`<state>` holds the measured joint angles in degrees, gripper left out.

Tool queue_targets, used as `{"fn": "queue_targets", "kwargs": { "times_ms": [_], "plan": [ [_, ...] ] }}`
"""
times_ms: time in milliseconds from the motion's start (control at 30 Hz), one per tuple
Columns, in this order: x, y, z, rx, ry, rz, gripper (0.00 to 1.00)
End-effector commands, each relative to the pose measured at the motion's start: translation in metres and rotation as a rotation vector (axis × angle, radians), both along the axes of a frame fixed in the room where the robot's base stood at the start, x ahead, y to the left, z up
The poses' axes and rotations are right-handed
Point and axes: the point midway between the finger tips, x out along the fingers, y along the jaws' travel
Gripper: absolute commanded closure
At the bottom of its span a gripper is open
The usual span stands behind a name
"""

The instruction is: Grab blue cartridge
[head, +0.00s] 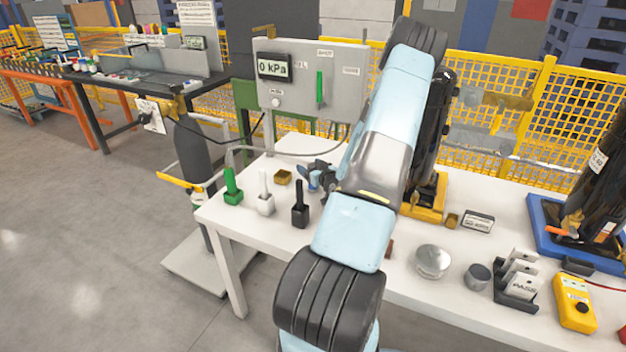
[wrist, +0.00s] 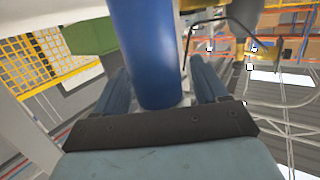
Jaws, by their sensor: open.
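A blue cartridge (wrist: 147,50) shows large in the wrist view as a smooth upright-looking cylinder. It stands between the two fingers of my gripper (wrist: 160,68), with visible gaps on both sides. My gripper is open, and the lower end of the cartridge shows just above the dark palm. In the head view my gripper (head: 315,177) is over the back left of the white table (head: 290,235). Blue parts show there, but I cannot tell cartridge from fingers, and my arm hides part of that area.
Green (head: 232,186), white (head: 265,194) and black (head: 300,205) handled pieces stand at the table's left. A gauge panel (head: 330,80) reading 0 kPa stands behind. A dark cylinder on a yellow base (head: 430,200) is right of my arm. A round metal piece (head: 432,260) lies in front.

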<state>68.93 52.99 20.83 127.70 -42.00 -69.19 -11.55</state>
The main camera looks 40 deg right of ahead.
Motion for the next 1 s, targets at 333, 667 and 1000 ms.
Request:
{"fn": "queue_targets", "kwargs": {
  "times_ms": [333, 667, 1000],
  "plan": [
    [-0.0001, 0.0003, -0.0001, 0.000, 0.000, 0.000, 0.44],
    [-0.0001, 0.0004, -0.0002, 0.000, 0.000, 0.001, 0.75],
    [-0.0001, 0.0003, 0.0003, 0.000, 0.000, 0.001, 0.87]
  ]
}}
